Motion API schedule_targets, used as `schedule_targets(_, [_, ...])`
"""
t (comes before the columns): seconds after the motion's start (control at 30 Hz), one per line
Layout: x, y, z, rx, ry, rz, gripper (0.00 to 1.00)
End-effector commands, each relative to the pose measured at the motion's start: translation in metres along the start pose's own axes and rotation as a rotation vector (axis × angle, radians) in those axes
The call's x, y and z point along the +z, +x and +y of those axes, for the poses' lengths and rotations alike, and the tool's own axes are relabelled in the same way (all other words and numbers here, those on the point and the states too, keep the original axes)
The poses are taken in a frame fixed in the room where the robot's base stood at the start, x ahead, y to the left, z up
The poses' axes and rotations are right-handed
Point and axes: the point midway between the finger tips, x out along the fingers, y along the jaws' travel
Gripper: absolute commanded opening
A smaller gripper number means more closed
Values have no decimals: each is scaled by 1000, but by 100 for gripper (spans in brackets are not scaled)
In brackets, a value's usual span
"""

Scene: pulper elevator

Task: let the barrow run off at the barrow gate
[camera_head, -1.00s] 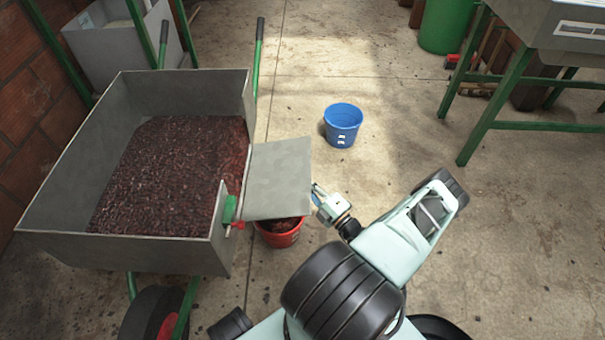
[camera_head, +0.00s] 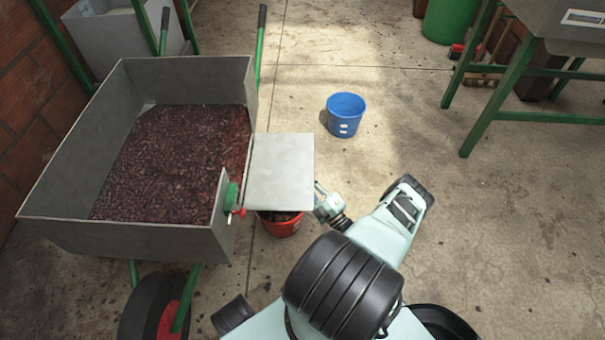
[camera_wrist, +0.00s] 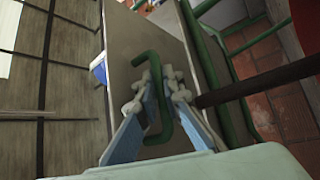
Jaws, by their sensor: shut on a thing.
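The grey barrow (camera_head: 125,238) on the left holds a bed of dark red cherries (camera_head: 170,160). A flat grey gate plate (camera_head: 281,172) sticks out from its right side, over a red bucket (camera_head: 281,226) on the floor. The bucket is partly hidden and has dark red matter in it. A green latch with a red knob (camera_head: 240,212) sits at the barrow's near right corner. My gripper (camera_head: 322,203) is at the plate's outer edge. In the wrist view my gripper (camera_wrist: 156,92) is shut on a green handle (camera_wrist: 160,125) fixed to the grey panel.
A blue bucket (camera_head: 345,115) stands on the open concrete floor behind the plate. A green-legged grey machine (camera_head: 560,35) and a green bin (camera_head: 451,20) are at the back right. A brick wall (camera_head: 25,90) borders the left. Floor at the right is clear.

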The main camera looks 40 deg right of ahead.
Motion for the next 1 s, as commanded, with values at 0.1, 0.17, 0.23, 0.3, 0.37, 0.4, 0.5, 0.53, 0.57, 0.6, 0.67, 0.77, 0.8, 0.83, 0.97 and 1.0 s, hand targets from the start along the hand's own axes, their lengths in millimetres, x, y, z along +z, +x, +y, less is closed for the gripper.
schedule_targets(0.1, [1,1,1,2,-2,0,13])
schedule_targets(0.17, [1,1,1,2,-2,0,15])
schedule_targets(0.23, [1,1,1,2,-2,0,15])
schedule_targets(0.3, [0,1,1,1,-2,0,15])
schedule_targets(0.37, [0,1,1,1,-2,0,15])
schedule_targets(0.4, [0,1,2,1,-2,0,15])
schedule_targets(0.5, [-1,3,5,2,-1,0,15])
schedule_targets(0.53, [-2,3,7,2,-1,0,15])
schedule_targets(0.57, [-2,4,9,2,-1,0,15])
schedule_targets(0.6, [-3,6,13,3,-2,0,15])
schedule_targets(0.67, [-6,8,20,3,-1,0,15])
schedule_targets(0.77, [-11,13,33,3,-2,0,15])
schedule_targets(0.8, [-13,15,38,3,-2,0,15])
schedule_targets(0.83, [-15,17,42,3,-1,1,15])
schedule_targets(0.97, [-22,24,60,4,-2,1,15])
schedule_targets(1.0, [-23,26,66,4,-2,0,15])
